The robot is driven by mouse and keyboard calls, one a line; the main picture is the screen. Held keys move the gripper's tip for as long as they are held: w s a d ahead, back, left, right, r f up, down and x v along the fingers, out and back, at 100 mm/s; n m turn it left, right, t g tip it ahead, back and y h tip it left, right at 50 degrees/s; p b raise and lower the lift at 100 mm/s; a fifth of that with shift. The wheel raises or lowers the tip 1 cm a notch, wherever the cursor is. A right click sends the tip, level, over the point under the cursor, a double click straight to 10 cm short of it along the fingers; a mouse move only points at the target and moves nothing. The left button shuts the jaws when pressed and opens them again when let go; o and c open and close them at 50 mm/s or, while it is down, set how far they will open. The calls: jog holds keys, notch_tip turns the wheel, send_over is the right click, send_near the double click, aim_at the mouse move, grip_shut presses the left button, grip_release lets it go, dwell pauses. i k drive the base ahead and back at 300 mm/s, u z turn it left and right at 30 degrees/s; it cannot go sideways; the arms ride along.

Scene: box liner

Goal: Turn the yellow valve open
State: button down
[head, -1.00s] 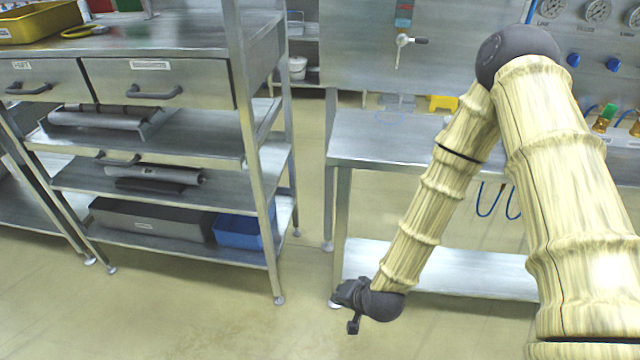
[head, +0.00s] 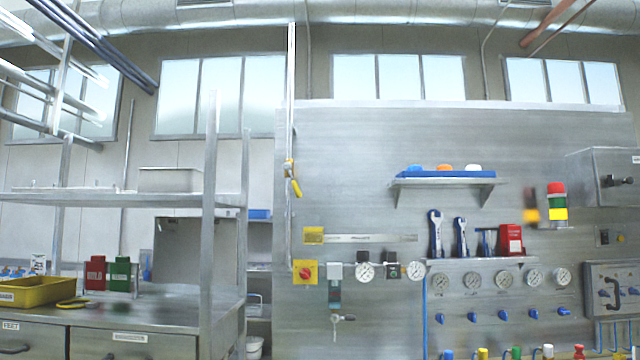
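A small yellow valve with a lever handle (head: 293,180) sits on a thin vertical pipe (head: 290,100) at the left edge of the steel wall panel. Its lever hangs down, slightly tilted to the right. The pipe runs upward above the valve. My gripper and arm are out of view, so the gripper's state does not show.
Lower on the panel are a red knob on a yellow plate (head: 305,272), several gauges (head: 504,280) and blue knobs (head: 502,315). A shelf with tools (head: 470,261) stands right of centre. A steel rack (head: 210,220) and workbench (head: 130,318) stand at left.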

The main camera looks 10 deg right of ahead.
aim_at(287, 166)
jog(key=u, duration=0.2)
jog(key=k, duration=0.25)
jog(key=z, duration=1.25)
jog(key=i, duration=1.2)
jog(key=u, duration=0.55)
